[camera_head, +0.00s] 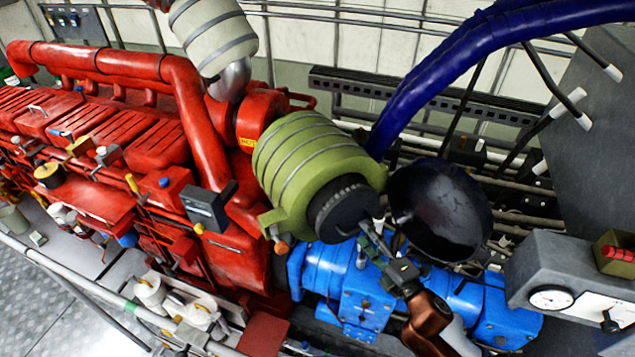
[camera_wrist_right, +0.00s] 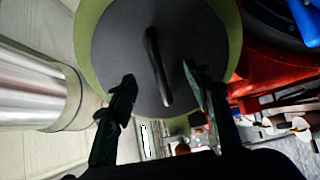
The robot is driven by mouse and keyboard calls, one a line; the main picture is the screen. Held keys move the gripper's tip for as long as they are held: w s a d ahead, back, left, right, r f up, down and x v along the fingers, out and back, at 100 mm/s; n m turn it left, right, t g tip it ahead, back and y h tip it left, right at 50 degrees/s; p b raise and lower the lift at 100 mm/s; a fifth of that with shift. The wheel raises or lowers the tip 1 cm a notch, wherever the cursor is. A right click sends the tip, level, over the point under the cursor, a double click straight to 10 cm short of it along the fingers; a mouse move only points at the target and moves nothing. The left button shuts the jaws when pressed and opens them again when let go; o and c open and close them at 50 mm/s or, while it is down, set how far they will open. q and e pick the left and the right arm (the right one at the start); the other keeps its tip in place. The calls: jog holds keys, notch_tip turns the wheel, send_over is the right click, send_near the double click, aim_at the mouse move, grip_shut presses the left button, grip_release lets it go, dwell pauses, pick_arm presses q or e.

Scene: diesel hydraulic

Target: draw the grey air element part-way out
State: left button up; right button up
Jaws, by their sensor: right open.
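The grey air element (camera_head: 345,208) shows as a dark round end sitting in the mouth of the green ribbed housing (camera_head: 305,155). In the right wrist view the element's flat dark face (camera_wrist_right: 120,45) fills the top middle, with the green housing rim (camera_wrist_right: 86,30) around it. A black bar handle (camera_wrist_right: 158,65) stands on that face. My right gripper (camera_head: 372,228) is in front of the element. In the wrist view its two fingers (camera_wrist_right: 158,85) are spread, one to each side of the handle, with gaps between. I cannot tell the exact depth. My left gripper is not in view.
A dark round bowl-like part (camera_head: 440,210) is just right of the element, close to my right arm. A thick blue pipe (camera_head: 450,70) rises above it. The red engine (camera_head: 130,130) lies left, blue machinery (camera_head: 365,285) below, and a grey gauge box (camera_head: 570,290) right.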

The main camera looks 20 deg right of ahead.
jog(key=shift+v, duration=2.2)
